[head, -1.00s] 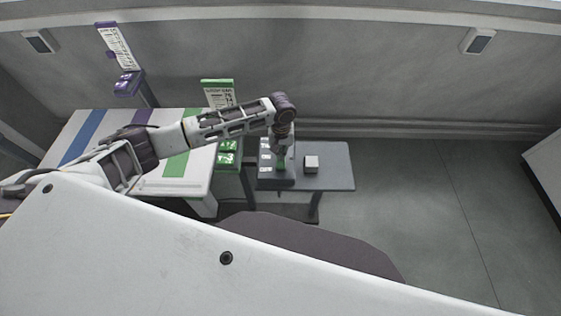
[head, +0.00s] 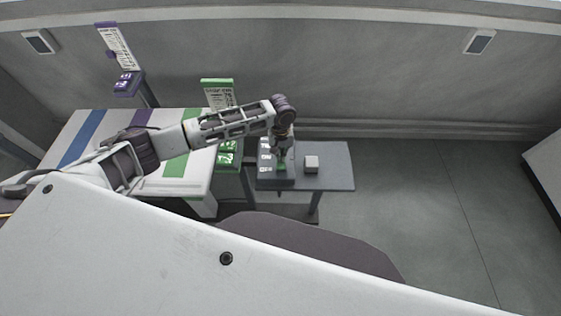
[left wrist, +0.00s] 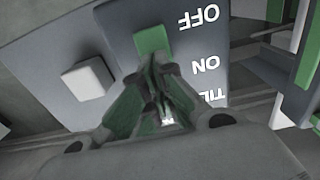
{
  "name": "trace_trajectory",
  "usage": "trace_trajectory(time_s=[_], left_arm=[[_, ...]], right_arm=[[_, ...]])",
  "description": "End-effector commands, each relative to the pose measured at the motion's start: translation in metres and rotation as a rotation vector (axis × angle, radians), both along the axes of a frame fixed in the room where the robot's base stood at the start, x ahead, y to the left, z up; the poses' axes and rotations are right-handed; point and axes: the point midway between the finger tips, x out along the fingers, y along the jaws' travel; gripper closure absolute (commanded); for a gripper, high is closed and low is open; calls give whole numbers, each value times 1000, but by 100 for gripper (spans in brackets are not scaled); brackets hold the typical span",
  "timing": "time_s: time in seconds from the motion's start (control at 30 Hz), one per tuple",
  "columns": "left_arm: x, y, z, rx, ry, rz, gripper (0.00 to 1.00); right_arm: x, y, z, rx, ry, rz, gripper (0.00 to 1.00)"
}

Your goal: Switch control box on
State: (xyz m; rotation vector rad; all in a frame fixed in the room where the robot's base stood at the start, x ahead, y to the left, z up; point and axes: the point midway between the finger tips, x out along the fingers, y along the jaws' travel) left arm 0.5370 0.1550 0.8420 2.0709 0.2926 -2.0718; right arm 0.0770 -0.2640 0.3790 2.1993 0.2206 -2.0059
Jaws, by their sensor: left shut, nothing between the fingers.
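The control box (head: 266,184) is a dark grey box with white labels on the small grey table. Its panel (left wrist: 118,40) fills the middle of the left wrist view, where the words OFF and ON appear upside down, with a third label partly hidden. A green switch (left wrist: 152,40) sits on the panel beside these words, nearer OFF. My left gripper (head: 281,158) points down over the box. In the left wrist view its fingertips (left wrist: 156,66) are together and empty, close to the green switch; I cannot tell whether they touch. My right gripper is not in view.
A small white block (head: 311,163) stands on the grey table (head: 338,178), just right of the box. A white table with coloured stripes (head: 90,140) is at left, with a green stand (head: 228,160) beside it. The floor at right is clear.

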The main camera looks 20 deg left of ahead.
Motion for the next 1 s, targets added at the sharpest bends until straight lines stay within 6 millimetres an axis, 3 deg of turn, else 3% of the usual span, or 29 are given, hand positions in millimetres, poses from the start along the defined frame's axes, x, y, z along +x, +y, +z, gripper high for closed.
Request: trace_trajectory(time_s=[1.0], left_arm=[[-1,0,-10,0,1,0,100]], right_arm=[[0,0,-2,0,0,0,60]])
